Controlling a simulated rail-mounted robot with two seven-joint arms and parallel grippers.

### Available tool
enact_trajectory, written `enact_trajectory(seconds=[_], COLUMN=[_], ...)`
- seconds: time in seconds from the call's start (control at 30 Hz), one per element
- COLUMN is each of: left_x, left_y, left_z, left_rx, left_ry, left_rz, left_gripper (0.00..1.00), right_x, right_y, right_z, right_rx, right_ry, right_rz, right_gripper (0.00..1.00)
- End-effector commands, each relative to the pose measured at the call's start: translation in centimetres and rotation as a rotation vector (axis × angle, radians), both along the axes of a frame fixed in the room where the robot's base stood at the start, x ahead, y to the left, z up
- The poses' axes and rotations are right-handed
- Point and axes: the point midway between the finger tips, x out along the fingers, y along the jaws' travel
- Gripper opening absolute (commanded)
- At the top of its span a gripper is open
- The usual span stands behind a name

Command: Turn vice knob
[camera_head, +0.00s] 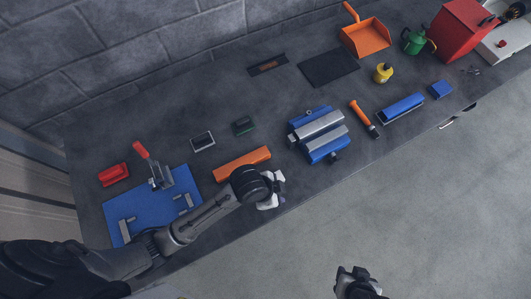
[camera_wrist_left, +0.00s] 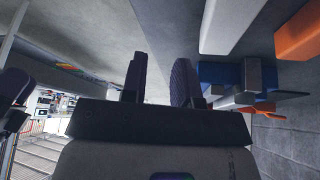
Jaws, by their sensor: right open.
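The vice (camera_head: 320,130), blue with grey jaw blocks, sits near the middle of the bench in the head view. A small dark knob (camera_head: 334,157) shows at its front edge. My left gripper (camera_head: 272,198) is over the bench's front edge, left of and nearer than the vice, apart from it. In the left wrist view my left gripper (camera_wrist_left: 160,82) has its two dark fingers apart with nothing between. A blue and grey block, probably the vice, (camera_wrist_left: 240,75) shows right of them there. My right gripper (camera_head: 356,282) is open and empty over the floor, low in the head view.
An orange bar (camera_head: 242,164) lies left of the vice, and an orange-handled tool (camera_head: 363,117) lies right of it. A blue mat (camera_head: 128,205) with a red-handled clamp is at the left. A blue block (camera_head: 402,108) lies farther right. Floor in front is clear.

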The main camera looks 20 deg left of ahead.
Motion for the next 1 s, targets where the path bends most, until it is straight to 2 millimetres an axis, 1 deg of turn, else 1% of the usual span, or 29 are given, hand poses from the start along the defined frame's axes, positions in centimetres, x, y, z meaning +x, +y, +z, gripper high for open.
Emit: enact_trajectory(seconds=[0.1, 0.3, 1.0], left_x=[-0.6, -1.0, -1.0], left_y=[0.7, 1.3, 1.4], left_z=[-0.2, -0.3, -0.3], left_rx=[-0.002, -0.002, -0.002], left_ry=[0.008, 0.012, 0.015], left_rz=[0.043, 0.080, 0.090], left_gripper=[0.28, 0.28, 0.28], right_x=[0.0, 0.0, 0.0], right_y=[0.0, 0.1, -0.2], right_z=[-0.1, -0.2, -0.2], right_rx=[0.001, 0.001, -0.007], right_ry=[0.000, 0.000, 0.000], right_rz=[-0.001, -0.001, 0.005], right_gripper=[0.43, 0.43, 0.43])
